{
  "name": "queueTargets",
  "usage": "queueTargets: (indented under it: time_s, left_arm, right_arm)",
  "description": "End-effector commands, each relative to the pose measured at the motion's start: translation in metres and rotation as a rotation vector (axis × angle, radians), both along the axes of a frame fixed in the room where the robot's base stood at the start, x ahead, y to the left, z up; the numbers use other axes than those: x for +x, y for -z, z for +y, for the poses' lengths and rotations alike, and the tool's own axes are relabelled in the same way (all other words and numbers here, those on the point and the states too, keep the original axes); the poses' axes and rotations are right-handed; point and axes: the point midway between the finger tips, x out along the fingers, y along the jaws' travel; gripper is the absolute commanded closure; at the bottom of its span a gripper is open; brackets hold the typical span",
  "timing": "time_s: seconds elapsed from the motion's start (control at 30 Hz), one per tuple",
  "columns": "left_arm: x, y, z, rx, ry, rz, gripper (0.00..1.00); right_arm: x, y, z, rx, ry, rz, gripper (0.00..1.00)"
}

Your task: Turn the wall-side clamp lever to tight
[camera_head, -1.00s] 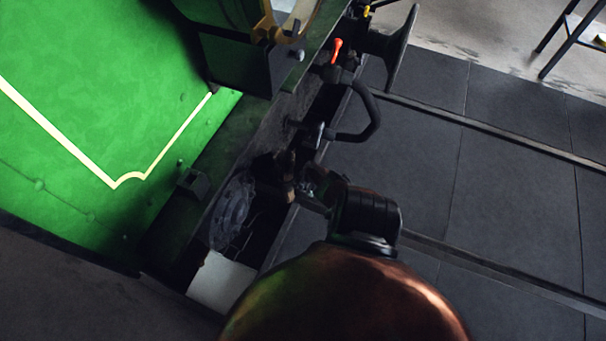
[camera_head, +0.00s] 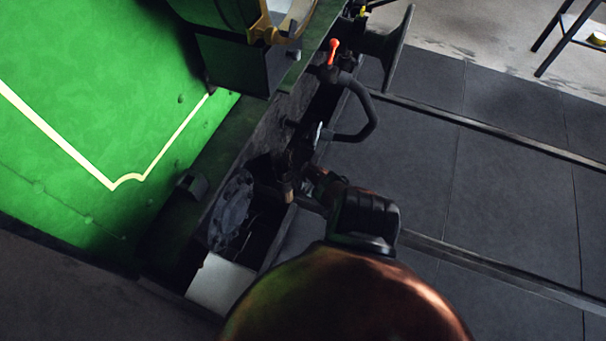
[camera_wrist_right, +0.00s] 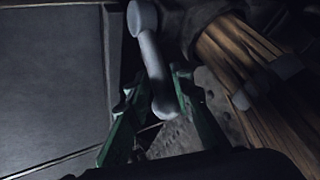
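A grey metal lever (camera_wrist_right: 155,65) with a rounded top end runs down through the middle of the right wrist view. I take it for the clamp lever; its tight or loose setting is not readable. My right gripper (camera_wrist_right: 157,92) has its two green fingers apart, one on each side of the lever's lower end. A narrow gap shows at the left finger; contact at the right finger cannot be told. In the head view my right gripper (camera_head: 312,182) is small and dark beside the tram's end, and the lever cannot be made out there. My left gripper is not in view.
A wooden, ribbed piece (camera_wrist_right: 250,75) is close at the right in the wrist view. The head view shows the green tram body (camera_head: 90,120), a black hose (camera_head: 371,112), a red-tipped handle (camera_head: 333,50), a buffer (camera_head: 397,50) and a round dark disc (camera_head: 231,208).

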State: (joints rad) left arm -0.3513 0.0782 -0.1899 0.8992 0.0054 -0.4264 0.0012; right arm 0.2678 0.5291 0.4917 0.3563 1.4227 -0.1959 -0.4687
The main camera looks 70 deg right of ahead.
Motion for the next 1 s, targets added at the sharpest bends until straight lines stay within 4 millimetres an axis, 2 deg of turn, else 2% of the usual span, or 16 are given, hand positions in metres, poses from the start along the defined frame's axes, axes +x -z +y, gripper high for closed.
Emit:
queueTargets:
  time_s: [0.03,0.13,0.33,0.47,0.57,0.7,0.8,1.0]
  left_arm:
    - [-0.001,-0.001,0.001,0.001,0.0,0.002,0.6]
    - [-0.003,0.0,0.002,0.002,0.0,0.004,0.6]
    - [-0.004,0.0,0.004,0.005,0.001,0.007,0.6]
    - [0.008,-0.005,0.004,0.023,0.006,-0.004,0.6]
    - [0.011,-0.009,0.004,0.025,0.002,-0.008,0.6]
    - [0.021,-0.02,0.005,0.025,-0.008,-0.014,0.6]
    - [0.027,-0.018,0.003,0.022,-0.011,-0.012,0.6]
    - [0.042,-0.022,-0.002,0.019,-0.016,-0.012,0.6]
  right_arm:
    - [0.001,-0.005,-0.006,-0.011,0.003,-0.003,0.75]
    - [0.002,-0.004,-0.005,-0.008,0.0,-0.002,0.68]
    - [0.002,-0.001,-0.002,-0.004,-0.005,0.001,0.68]
    - [0.001,0.0,0.002,-0.006,-0.02,0.01,0.76]
    - [-0.002,0.004,0.013,-0.018,-0.084,0.045,0.83]
    - [-0.012,0.014,0.041,-0.057,-0.26,0.142,0.92]
    - [-0.015,0.032,0.061,-0.099,-0.429,0.23,0.99]
    - [-0.02,0.056,0.092,-0.198,-0.753,0.4,1.0]
